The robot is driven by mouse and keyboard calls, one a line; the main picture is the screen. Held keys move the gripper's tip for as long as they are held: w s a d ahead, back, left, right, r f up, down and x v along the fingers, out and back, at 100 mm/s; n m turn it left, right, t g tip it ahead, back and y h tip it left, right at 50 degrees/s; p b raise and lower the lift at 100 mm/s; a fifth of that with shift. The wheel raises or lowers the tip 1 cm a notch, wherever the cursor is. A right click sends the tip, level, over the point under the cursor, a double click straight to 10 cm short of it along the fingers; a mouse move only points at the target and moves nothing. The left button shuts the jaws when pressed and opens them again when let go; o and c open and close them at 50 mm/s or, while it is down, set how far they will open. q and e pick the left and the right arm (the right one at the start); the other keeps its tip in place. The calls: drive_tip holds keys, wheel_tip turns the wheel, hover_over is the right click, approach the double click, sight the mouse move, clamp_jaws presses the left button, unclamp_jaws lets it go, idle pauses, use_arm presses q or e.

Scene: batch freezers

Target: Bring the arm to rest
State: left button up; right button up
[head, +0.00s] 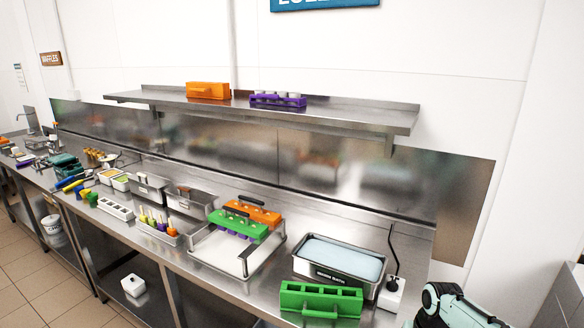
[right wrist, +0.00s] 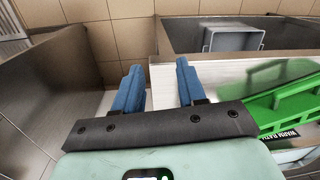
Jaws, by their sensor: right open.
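My right gripper (right wrist: 158,66) shows in the right wrist view with its two blue fingers spread apart and nothing between them. Part of my pale green right arm (head: 450,305) shows at the bottom right of the head view, beside the counter's right end. The right gripper's fingers cannot be made out there. My left gripper is not in view.
A green mould (head: 320,299) lies at the counter's front edge, before the warm water bath (head: 340,257); it also shows right of my fingers in the right wrist view (right wrist: 290,103). A white plug box (head: 391,294) stands close to my arm. A shelf (head: 350,115) hangs above.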

drive_tip(key=a+f+y, duration=0.1)
drive_tip(key=a+f, duration=0.1)
drive_tip(key=f, duration=0.5)
drive_tip(key=a+f, duration=0.3)
drive_tip(key=f, duration=0.3)
drive_tip(key=s+a+f+y, duration=0.1)
drive_tip(key=s+a+f, duration=0.4)
drive_tip(key=s+f, duration=0.5)
drive_tip(key=s+a+f, duration=0.5)
drive_tip(key=s+f, duration=0.5)
drive_tip(key=s, duration=0.3)
drive_tip(key=shift+s+a+y, duration=0.3)
drive_tip(key=shift+y, duration=0.1)
